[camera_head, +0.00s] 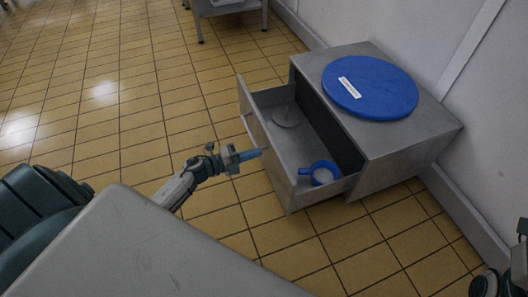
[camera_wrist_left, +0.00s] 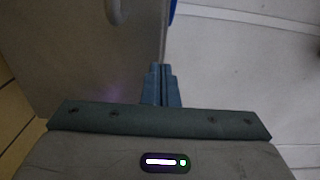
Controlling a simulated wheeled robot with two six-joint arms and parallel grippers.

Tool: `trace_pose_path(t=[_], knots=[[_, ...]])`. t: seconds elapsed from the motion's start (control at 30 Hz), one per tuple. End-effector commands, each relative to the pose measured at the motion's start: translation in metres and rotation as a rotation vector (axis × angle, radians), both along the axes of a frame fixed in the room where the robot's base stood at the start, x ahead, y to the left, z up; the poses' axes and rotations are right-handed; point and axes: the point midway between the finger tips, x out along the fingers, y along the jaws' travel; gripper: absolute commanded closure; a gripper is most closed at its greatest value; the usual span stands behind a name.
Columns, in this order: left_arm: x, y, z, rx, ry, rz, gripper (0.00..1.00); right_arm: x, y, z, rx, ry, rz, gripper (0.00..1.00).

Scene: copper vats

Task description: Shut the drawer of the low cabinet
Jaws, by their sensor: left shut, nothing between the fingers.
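The low grey cabinet (camera_head: 410,145) stands against the wall at the right of the head view. Its drawer (camera_head: 262,150) is pulled out to the left, and its inside is in plain sight. My left gripper (camera_head: 260,153) is shut and empty, with its blue fingertips at the outer face of the drawer front, near the handle (camera_head: 249,128). In the left wrist view the shut fingers (camera_wrist_left: 161,85) lie over the grey drawer front (camera_wrist_left: 85,55), close to its edge; I cannot tell whether they touch. Part of my right arm shows at the lower right edge of the head view, its fingers not clear.
A blue round lid (camera_head: 370,87) with a white label lies on the cabinet top. In the drawer are a blue round item (camera_head: 320,172) with a handle and a thin grey item (camera_head: 287,117). A metal table (camera_head: 228,8) stands at the back. Tiled floor left of the drawer is clear.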

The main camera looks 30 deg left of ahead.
Motion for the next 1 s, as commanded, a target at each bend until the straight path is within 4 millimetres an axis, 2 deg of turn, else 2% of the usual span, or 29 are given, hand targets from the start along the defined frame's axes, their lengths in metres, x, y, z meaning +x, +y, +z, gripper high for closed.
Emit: trace_pose_path(t=[0.2,0.77,1.0], knots=[[0.023,-0.019,-0.001,-0.001,-0.002,0.001,1.00,-0.001,0.000,-0.004,0.012,-0.015,-0.007,0.59],[0.030,-0.026,0.000,-0.001,0.001,0.001,1.00,0.000,0.000,-0.005,0.012,-0.012,-0.008,0.59],[0.048,-0.040,0.002,-0.003,-0.002,0.001,1.00,0.000,0.000,-0.002,0.013,-0.012,-0.007,0.59]])
